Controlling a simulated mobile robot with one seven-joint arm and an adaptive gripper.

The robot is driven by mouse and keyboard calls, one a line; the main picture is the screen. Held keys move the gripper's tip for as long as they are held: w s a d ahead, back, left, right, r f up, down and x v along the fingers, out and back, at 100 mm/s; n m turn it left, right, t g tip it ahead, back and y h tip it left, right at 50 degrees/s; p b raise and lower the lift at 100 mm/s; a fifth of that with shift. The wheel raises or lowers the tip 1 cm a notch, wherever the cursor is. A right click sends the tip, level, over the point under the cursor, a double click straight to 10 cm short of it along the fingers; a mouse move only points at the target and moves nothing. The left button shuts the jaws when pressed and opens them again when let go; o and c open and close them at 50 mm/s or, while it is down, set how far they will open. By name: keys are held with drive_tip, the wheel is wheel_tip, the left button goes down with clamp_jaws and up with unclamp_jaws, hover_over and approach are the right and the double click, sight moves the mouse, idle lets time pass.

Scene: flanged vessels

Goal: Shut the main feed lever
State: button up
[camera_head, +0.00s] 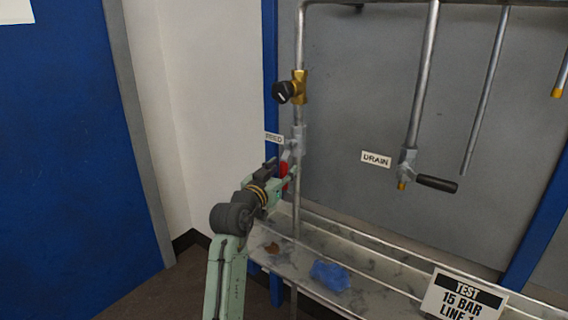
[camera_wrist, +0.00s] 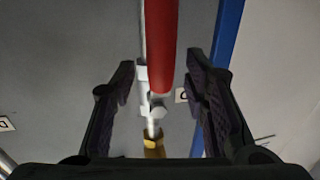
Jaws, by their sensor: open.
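The feed lever has a red handle (camera_head: 284,170), just below a grey valve body (camera_head: 298,140) on the left vertical pipe. A small label (camera_head: 274,139), appearing to read FEED, is beside it. My gripper (camera_head: 281,168) is at the handle and partly covers it in the head view. In the wrist view the red handle (camera_wrist: 161,45) comes in from the top between the two spread fingers of my gripper (camera_wrist: 160,78). Gaps show on both sides of the handle there, and the fingers are open. The handle's exact angle to the pipe is hard to tell.
A brass valve with a black knob (camera_head: 283,92) sits higher on the same pipe. The DRAIN valve has a black lever (camera_head: 437,184) pointing right.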

drive_tip(key=shift+x, duration=0.9)
clamp_jaws()
